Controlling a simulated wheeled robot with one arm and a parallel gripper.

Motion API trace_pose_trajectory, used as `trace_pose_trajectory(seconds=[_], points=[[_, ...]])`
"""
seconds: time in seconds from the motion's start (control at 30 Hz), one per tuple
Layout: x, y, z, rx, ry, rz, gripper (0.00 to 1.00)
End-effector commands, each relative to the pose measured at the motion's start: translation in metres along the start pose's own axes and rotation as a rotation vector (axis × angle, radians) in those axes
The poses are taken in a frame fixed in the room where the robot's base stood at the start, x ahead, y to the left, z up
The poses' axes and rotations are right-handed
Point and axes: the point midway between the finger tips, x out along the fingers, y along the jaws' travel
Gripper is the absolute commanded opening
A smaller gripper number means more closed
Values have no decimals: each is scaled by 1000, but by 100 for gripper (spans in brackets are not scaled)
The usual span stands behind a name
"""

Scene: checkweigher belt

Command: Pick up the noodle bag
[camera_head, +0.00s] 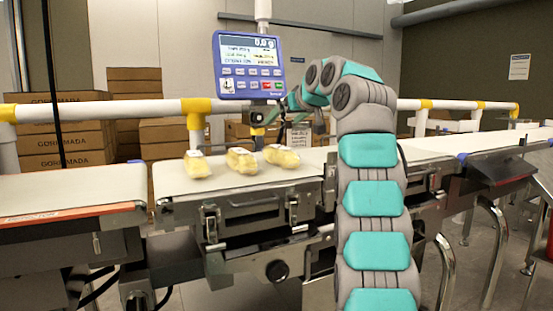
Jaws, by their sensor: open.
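Three yellow bags with whitish tops lie in a row on the white weigh belt (215,171). They are the left bag (196,165), the middle bag (242,160) and the right bag (282,156). They look alike, and I cannot tell which one is meant as the noodle bag. My gripper (282,128) is open and small in view, above the belt close to the right bag. It appears apart from the bags. My wrist and the gripper's small size hide finger detail.
A blue scale display (248,66) on a post stands just behind and above the bags. A white rail (100,110) with yellow joints runs behind the belt. An infeed belt (65,194) lies left, an outfeed belt (490,142) right. Brown cartons (75,135) are stacked behind.

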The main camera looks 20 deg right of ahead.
Motion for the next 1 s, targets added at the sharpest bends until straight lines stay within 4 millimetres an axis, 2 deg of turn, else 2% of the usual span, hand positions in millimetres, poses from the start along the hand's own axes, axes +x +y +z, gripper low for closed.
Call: trace_pose_trajectory(seconds=[0.2,1.0], points=[[11,2,21,1,-3,0,100],[32,0,64,1,-3,-1,100]])
